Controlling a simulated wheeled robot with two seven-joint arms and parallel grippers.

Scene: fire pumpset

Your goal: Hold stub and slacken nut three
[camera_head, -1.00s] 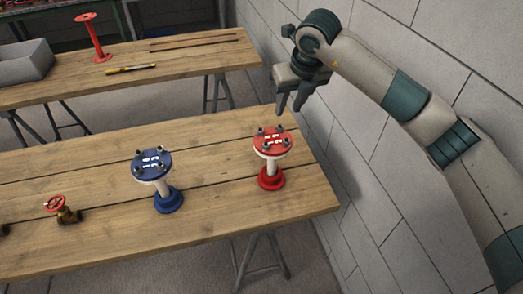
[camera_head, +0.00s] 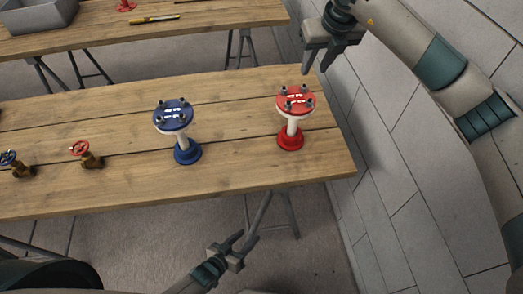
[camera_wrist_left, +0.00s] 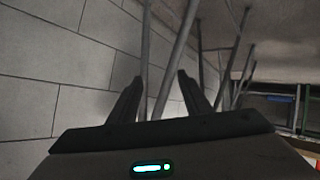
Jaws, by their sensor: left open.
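Two flanged stubs stand upright on the near wooden table. The blue stub (camera_head: 174,117) has a blue top flange, a white stem and a blue foot. The red stub (camera_head: 296,102) stands to its right with a red top flange and foot. Each top flange carries several dark nuts and white markings too small to read. My left gripper (camera_head: 243,240) is open and empty, in front of the table's near edge. Its spread fingers show in the left wrist view (camera_wrist_left: 160,100) with nothing between them. My right gripper (camera_head: 316,66) is open and empty, behind and above the red stub.
A red-wheeled valve (camera_head: 88,155) and a blue-wheeled valve (camera_head: 18,165) sit left on the near table (camera_head: 240,155). A grey bin (camera_head: 38,14) and a yellow tool (camera_head: 155,19) lie on the far table. A block wall (camera_head: 400,190) bounds the right side.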

